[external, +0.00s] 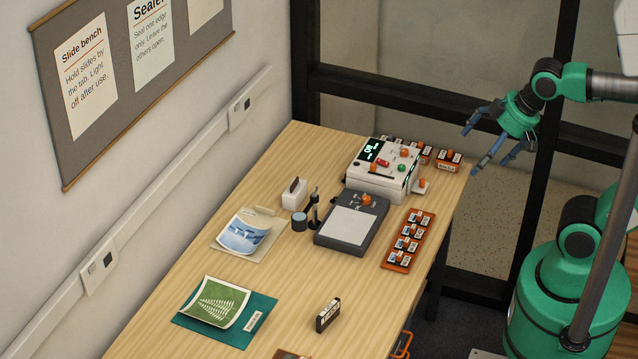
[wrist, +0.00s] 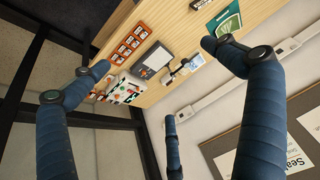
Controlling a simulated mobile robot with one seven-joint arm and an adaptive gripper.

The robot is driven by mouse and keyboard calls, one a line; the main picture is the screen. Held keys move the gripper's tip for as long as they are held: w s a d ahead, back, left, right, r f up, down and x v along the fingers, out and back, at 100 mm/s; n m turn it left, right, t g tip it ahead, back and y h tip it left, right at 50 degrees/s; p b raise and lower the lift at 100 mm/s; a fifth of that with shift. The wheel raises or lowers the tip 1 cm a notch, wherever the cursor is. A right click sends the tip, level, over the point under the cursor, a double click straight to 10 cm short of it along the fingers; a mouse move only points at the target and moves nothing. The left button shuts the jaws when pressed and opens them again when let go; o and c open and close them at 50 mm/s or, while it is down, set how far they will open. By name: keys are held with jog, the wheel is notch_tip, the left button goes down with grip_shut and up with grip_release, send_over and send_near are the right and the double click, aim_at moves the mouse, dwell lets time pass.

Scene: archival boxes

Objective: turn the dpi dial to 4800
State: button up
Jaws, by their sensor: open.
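A white desktop machine (external: 372,176) stands at the far right end of the wooden table, with a dark panel of lit green characters (external: 372,150) too small to read fully. It has a red control (external: 383,162) and an orange knob (external: 404,153) on top. Which one is the dpi dial, and its setting, I cannot tell. The machine also shows small in the wrist view (wrist: 122,84). My gripper (external: 489,146) is open and empty, its fingers spread, up in the air right of the machine and apart from it. Its fingers also frame the wrist view (wrist: 158,78).
A dark light pad (external: 349,226) with its own orange knob stands in front of the machine. An orange slide tray (external: 398,262) lies right of the pad. Prints lie on the left; a black cartridge (external: 328,315) stands nearer.

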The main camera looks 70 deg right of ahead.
jog(key=shift+s+a+f, duration=0.1)
jog(key=shift+s+f, duration=0.05)
jog(key=shift+s, duration=0.05)
